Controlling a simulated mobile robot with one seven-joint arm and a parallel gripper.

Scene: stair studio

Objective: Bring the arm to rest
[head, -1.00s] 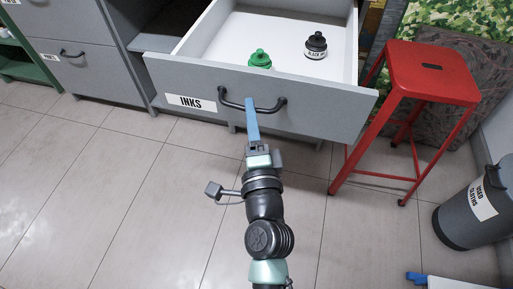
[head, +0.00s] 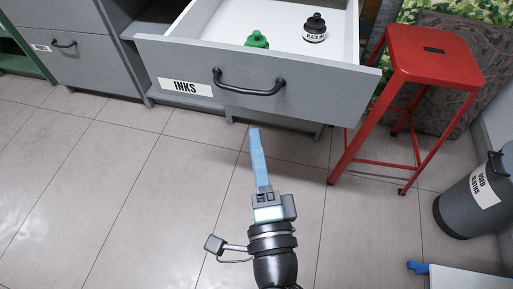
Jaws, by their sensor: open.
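My gripper (head: 257,155) is in the lower middle of the head view, with its blue fingers pointing up toward the drawer front. It is open, though the fingers line up in this view and the gap does not show. It is apart from the black handle (head: 248,88) of the drawer and holds nothing. The grey drawer (head: 330,110) labelled INKS stands pulled out. Inside it are a green bottle (head: 257,40) and a black ink bottle (head: 315,30).
A red stool (head: 432,58) stands right of the drawer. A grey bin (head: 470,218) labelled USED CLOTHS is at the far right, with a white and blue item (head: 460,277) below it. The tiled floor (head: 100,200) at left is clear.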

